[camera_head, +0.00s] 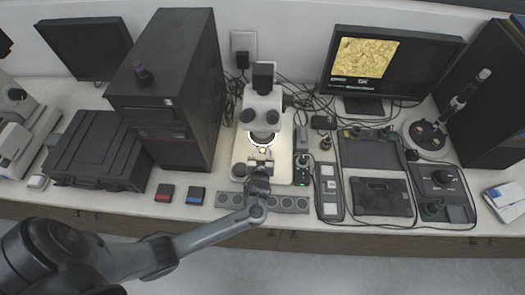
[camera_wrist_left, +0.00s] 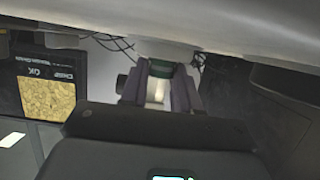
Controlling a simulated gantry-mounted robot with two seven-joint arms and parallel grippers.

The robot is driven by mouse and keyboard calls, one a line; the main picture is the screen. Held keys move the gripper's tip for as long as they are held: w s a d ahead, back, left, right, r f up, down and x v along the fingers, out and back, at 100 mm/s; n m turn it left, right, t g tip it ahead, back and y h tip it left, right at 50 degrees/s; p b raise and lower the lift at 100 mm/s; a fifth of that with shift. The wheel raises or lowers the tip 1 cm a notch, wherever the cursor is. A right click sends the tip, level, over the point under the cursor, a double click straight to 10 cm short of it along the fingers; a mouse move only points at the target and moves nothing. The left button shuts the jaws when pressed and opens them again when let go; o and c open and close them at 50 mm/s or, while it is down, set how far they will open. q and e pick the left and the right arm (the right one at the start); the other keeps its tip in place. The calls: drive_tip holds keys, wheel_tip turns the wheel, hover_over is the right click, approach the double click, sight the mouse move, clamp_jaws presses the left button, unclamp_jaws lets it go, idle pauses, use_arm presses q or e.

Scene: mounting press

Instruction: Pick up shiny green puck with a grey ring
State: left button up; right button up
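My left gripper (camera_head: 260,168) reaches in from the front to the stage of the white microscope (camera_head: 263,103). In the left wrist view its two dark fingers (camera_wrist_left: 160,82) stand apart, with a dark green piece (camera_wrist_left: 160,68) filling the gap at their tips. This may be the green puck; a grey ring on it is too small to make out. I cannot tell whether the fingers press on it or only stand around it. In the head view the gripper hides this spot, just in front of a yellow lit spot (camera_head: 262,150). My right gripper is not in view.
A monitor (camera_head: 390,65) at the back shows a yellow textured picture. A strip with round holes (camera_head: 288,204) lies in front of the microscope. A black computer tower (camera_head: 170,90) stands left of it. Small dark trays (camera_head: 372,153) and devices fill the right side.

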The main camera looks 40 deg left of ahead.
use_arm(q)
drive_tip(key=shift+c, duration=1.3)
drive_tip(key=shift+r, duration=0.1)
